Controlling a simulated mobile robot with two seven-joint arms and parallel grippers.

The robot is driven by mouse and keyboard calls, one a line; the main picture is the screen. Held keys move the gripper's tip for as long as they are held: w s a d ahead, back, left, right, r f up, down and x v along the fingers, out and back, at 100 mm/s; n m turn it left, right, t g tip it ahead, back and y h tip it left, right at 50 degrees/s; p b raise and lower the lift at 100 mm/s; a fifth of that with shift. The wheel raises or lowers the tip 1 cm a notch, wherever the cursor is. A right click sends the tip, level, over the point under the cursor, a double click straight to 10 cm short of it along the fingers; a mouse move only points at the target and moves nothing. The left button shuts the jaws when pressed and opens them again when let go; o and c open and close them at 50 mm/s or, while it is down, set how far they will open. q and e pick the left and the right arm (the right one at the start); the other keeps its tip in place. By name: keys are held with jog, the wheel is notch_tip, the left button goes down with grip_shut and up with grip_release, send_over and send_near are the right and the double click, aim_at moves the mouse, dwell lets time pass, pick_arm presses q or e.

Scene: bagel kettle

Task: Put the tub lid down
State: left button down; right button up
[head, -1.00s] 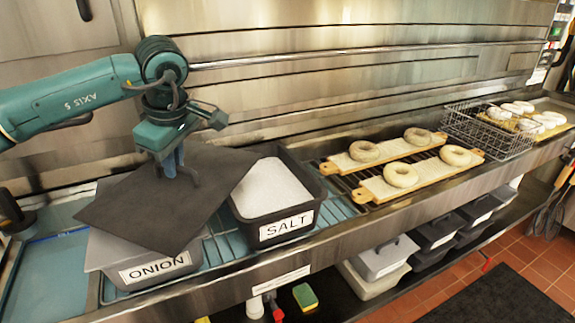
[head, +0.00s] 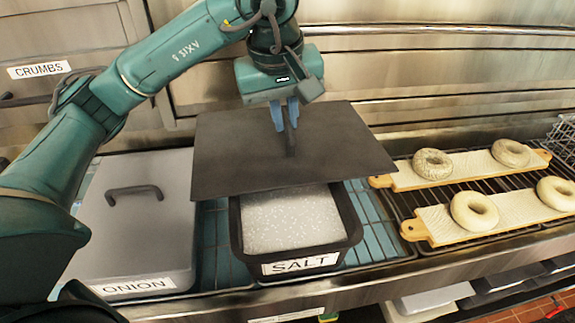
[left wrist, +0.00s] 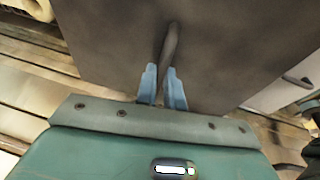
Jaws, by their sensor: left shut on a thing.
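A dark flat tub lid (head: 240,155) hangs level above the back part of the salt tub. My left gripper (head: 285,118) is shut on the lid's handle, and the blue fingers close around it in the left wrist view (left wrist: 164,90). The salt tub (head: 300,262) is black and holds white salt, with its front part uncovered. Whether the lid touches the tub's rim is hard to tell; it looks a little above. The onion tub (head: 140,287) stands to the left with a grey lid (head: 137,215) on it. My right gripper is not in view.
Several bagels, one at the front (head: 474,211), lie on wooden boards (head: 445,226) over a dark rack to the right. A steel wall (head: 365,70) stands close behind.

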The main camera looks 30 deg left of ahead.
aim_at(285, 141)
pick_arm(q)
jog(key=shift+f, duration=0.3)
jog(key=f, duration=0.4)
jog(key=shift+s+d+f+p, duration=0.1)
jog(key=shift+s+p, duration=0.1)
jog(key=shift+p, duration=0.15)
jog(key=shift+f, duration=0.75)
jog(key=x, duration=0.3)
jog(key=shift+s+d+f+p, duration=0.1)
jog(key=shift+s+f+p, duration=0.15)
jog(key=shift+s+p, duration=0.05)
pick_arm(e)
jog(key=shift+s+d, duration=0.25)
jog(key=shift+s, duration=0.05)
